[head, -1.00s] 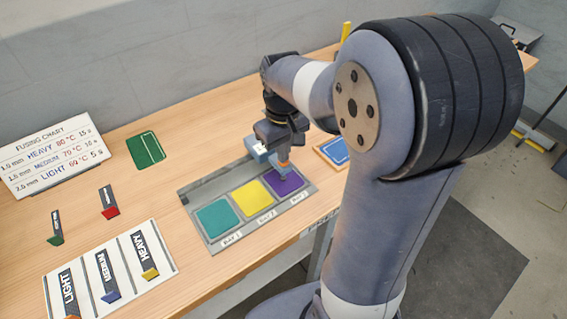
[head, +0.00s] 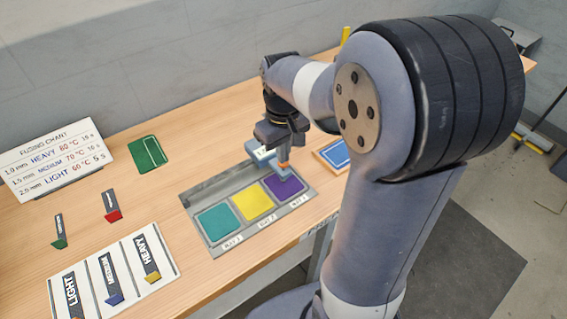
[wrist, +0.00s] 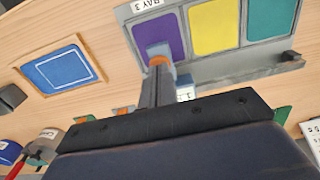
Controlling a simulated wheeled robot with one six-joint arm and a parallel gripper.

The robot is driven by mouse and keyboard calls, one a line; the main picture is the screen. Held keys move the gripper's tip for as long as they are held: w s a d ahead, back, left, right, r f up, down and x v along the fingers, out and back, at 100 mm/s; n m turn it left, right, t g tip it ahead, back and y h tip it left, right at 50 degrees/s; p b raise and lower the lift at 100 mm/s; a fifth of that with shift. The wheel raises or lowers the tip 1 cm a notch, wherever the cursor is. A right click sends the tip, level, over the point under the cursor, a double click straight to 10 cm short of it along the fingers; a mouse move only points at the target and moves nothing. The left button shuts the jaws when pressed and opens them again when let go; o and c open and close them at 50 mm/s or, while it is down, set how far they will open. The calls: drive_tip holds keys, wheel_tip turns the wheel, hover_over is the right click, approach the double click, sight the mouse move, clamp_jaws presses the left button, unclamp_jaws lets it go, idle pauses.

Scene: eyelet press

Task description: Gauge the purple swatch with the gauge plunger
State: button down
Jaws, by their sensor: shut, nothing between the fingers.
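The purple swatch (head: 291,187) lies flat in the right-hand compartment of a grey tray and also shows in the wrist view (wrist: 158,31). The gauge plunger (head: 256,151) is a blue-grey body at the tray's back edge. A blue-grey end of it reaches over the purple swatch, as the wrist view shows (wrist: 158,48). My gripper (head: 284,164) is shut and empty, with its orange fingertips (wrist: 158,61) at that blue-grey end. I cannot tell whether they touch it, or whether the end touches the swatch. The fingers hide part of the gauge.
The tray (head: 196,212) also holds a yellow swatch (head: 253,201) and a teal swatch (head: 217,223). A blue card (head: 334,154) lies to its right. A green card (head: 148,153), labelled tags on a white board (head: 128,287) and a fusing chart (head: 52,160) are to the left.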

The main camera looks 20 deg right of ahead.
drive_tip(key=shift+r+p, duration=2.05)
drive_tip(key=shift+r, duration=0.6)
